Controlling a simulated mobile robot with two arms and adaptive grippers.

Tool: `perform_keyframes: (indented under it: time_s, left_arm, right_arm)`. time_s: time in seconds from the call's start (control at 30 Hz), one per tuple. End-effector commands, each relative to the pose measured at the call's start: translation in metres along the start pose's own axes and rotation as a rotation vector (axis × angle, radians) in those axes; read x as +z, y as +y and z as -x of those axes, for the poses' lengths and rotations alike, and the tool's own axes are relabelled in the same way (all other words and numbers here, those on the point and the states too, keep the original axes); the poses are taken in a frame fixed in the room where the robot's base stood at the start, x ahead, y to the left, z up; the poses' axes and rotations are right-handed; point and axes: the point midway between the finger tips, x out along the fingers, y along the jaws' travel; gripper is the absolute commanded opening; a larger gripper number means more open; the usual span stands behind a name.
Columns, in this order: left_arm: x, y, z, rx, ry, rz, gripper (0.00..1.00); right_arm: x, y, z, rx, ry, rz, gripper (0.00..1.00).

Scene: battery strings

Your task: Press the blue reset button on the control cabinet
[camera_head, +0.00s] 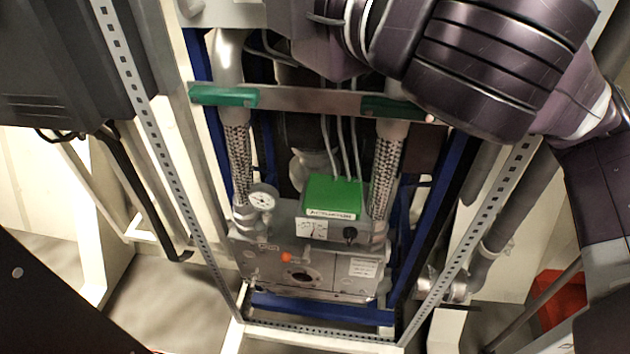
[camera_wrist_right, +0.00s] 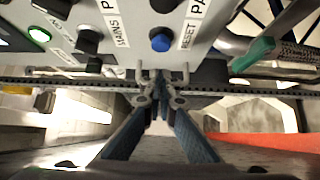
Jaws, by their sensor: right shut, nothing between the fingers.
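The blue reset button (camera_wrist_right: 161,41) shows in the right wrist view on the grey panel of the control cabinet (camera_wrist_right: 135,53), beside a label reading RESET (camera_wrist_right: 188,35). My right gripper (camera_wrist_right: 158,78) is shut and empty. Its fingertips appear just below the button in the picture, near the panel's lower edge, with a gap in the picture between them and the button. How far they are from the panel in depth I cannot tell. In the head view my right arm reaches across the upper right and its fingers do not show. The button is not visible there. My left gripper is not in view.
A lit green button (camera_wrist_right: 39,34) and black knobs (camera_wrist_right: 89,41) sit left of the blue button. A perforated rail (camera_wrist_right: 225,91) runs behind the fingers. The head view shows a blue frame with pipes, a green box (camera_head: 333,196) and a gauge (camera_head: 262,198).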

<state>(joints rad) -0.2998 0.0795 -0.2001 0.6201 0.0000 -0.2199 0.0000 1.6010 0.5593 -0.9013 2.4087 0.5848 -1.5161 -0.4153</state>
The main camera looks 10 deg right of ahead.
Motion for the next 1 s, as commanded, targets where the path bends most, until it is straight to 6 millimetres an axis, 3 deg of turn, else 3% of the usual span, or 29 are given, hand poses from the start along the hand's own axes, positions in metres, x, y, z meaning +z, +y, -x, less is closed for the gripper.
perform_keyframes:
  time_s: [0.23,0.57,1.0]
  left_arm:
    - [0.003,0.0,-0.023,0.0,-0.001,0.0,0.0]
    - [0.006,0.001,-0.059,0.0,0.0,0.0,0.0]
    - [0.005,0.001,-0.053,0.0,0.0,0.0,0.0]
  right_arm:
    - [-0.001,-0.003,0.051,0.006,0.001,0.003,0.0]
    - [-0.001,-0.004,0.096,0.004,0.002,0.002,0.0]
    - [0.01,-0.048,0.058,-0.089,0.027,-0.195,0.0]
